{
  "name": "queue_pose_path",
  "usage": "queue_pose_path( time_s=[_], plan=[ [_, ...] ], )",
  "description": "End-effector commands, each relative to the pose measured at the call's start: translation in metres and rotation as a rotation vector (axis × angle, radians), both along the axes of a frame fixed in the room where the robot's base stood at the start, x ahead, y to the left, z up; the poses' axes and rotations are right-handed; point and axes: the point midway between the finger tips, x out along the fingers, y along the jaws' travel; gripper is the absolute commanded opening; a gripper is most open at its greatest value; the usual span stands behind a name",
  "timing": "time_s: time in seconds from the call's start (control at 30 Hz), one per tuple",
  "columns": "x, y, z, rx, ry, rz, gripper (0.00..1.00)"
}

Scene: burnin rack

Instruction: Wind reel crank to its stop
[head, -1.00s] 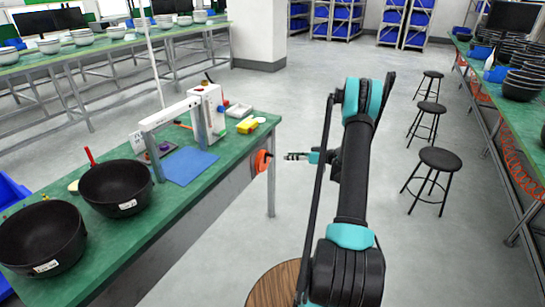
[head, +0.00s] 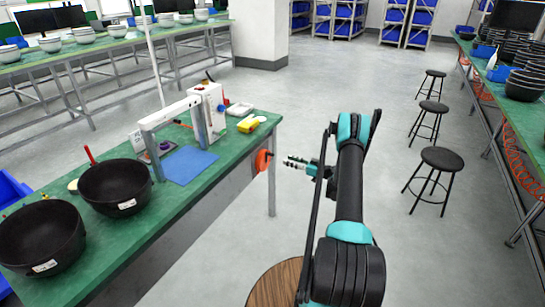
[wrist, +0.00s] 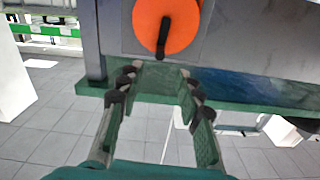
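The orange round reel (head: 262,160) is mounted on the side of the green-topped bench, near its right end. In the wrist view the reel (wrist: 178,20) is at the top centre, on a grey panel. Its dark crank (wrist: 163,36) hangs from about the middle of the disc and ends in a rounded tip near the lower rim. My gripper (head: 289,162) is in the free space just right of the reel, pointing at it. In the wrist view my gripper (wrist: 156,75) is open, with nothing between its fingers. The crank lies beyond the fingertips, apart from them.
The green bench (head: 120,239) carries two black bowls (head: 115,187), a blue mat (head: 188,165), a white press-like device (head: 206,108) and a yellow block (head: 248,125). Black stools (head: 441,160) stand to the right. The floor between my arm and the stools is clear.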

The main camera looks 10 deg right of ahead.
Motion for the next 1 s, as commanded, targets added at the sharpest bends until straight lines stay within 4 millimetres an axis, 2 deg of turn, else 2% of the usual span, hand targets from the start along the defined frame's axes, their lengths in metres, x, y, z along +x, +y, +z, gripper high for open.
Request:
queue_pose_path(
  time_s=[0.03,0.23,0.5,0.7,1.0],
  plan=[
    [0.006,0.01,0.0,-0.001,0.0,0.004,0.35],
    [0.029,0.042,0.0,-0.001,0.0,0.003,0.35],
    [0.054,0.076,0.0,0.0,0.001,0.001,0.35],
    [0.062,0.085,0.0,0.0,0.001,0.0,0.35],
    [0.063,0.086,0.0,0.001,0.001,0.0,0.34]
  ],
)
